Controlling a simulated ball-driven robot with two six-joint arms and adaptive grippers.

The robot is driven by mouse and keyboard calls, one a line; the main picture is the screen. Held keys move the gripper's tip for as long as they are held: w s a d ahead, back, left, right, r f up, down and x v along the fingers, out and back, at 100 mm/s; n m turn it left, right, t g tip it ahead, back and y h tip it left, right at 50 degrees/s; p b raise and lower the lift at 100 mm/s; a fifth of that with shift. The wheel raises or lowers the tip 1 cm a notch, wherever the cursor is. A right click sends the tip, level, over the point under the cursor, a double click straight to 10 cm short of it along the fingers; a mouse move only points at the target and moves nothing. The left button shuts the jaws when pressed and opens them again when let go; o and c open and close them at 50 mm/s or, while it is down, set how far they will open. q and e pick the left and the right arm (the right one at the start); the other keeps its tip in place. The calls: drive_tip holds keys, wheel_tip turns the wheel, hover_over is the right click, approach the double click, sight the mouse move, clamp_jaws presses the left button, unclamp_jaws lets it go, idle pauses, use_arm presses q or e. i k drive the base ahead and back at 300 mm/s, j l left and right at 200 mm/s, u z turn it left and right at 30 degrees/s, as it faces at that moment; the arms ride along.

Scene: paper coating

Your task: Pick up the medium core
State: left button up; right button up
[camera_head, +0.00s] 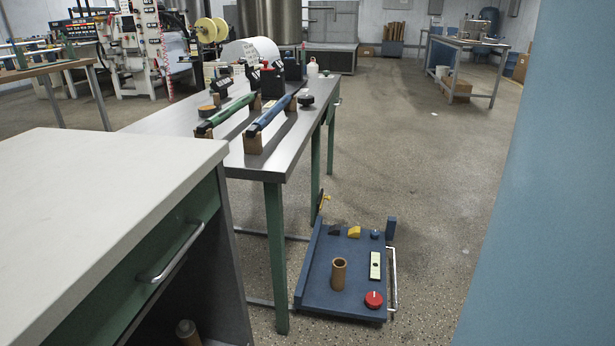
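A brown hollow core (338,274) stands upright on a low blue platform (325,297) at the lower middle right. Another brown cylinder, perhaps also a core (187,332), shows only its top inside the open space under the white-topped bench at the bottom edge. I cannot tell from this view which one is the medium core. Neither of my grippers is in view.
The platform bears a red knob (374,299) and small blocks. A green-legged metal table (190,123) holds tools. The white-topped bench (90,190) fills the left foreground; a blue surface (550,200) blocks the right. Speckled floor (430,190) is clear between.

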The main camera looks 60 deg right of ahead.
sight(338, 273)
drive_tip(key=z, duration=2.1)
drive_tip(key=i, duration=0.1)
